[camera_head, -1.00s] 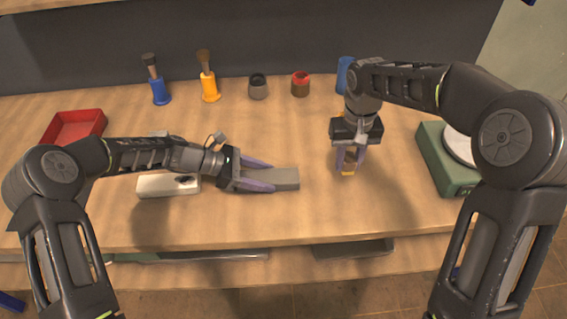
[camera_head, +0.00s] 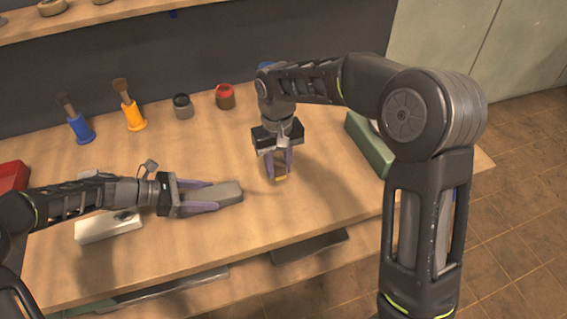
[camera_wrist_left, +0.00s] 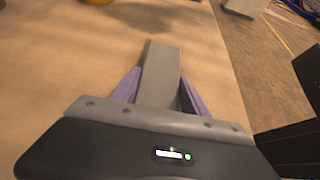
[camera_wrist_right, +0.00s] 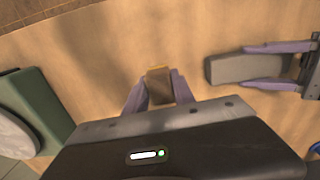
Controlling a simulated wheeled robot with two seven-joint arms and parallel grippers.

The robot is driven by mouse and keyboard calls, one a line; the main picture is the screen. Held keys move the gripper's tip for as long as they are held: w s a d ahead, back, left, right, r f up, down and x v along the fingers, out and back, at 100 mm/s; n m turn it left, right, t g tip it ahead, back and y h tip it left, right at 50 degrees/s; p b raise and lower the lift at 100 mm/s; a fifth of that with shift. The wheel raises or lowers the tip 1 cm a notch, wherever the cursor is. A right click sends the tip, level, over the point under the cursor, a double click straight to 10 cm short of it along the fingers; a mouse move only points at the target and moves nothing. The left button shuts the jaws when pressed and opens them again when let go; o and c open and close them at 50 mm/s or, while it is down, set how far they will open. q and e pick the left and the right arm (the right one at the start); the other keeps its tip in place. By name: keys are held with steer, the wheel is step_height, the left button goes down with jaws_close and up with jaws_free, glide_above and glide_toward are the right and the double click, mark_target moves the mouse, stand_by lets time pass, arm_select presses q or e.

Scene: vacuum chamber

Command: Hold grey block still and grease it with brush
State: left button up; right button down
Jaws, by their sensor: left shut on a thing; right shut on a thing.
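My left gripper (camera_head: 207,197) is shut on the grey block (camera_head: 229,193), a long flat bar lying on or close to the table. The block shows between the purple fingers in the left wrist view (camera_wrist_left: 159,70) and at the right in the right wrist view (camera_wrist_right: 240,68). My right gripper (camera_head: 278,168) points down, right of the block and apart from it, shut on a small brown and orange thing (camera_wrist_right: 159,85); I cannot tell what it is. A blue-based brush (camera_head: 80,128) and a yellow-based brush (camera_head: 133,115) stand bristles up at the back left.
A grey pot (camera_head: 183,107) and a red-topped pot (camera_head: 225,97) stand at the back. A white box (camera_head: 108,228) lies under my left arm. A red tray (camera_head: 12,176) is at the left edge, and a green device (camera_head: 370,145) is at the right. The table's front right is clear.

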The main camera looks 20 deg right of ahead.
steer(key=shift+n, duration=0.6)
steer(key=w+a, duration=0.1)
steer(key=a, duration=0.2)
steer(key=w+a, duration=0.2)
steer(key=a, duration=0.2)
steer(key=w+a, duration=0.1)
steer(key=a, duration=0.3)
steer(key=shift+w+a+r, duration=0.1)
steer(key=shift+w+r, duration=0.05)
steer(key=shift+w, duration=0.1)
steer(key=shift+m, duration=0.8)
steer(key=w+a+r, duration=0.2)
steer(key=a+r, duration=0.1)
steer(key=shift+a, duration=0.15)
steer(key=shift+f, duration=0.15)
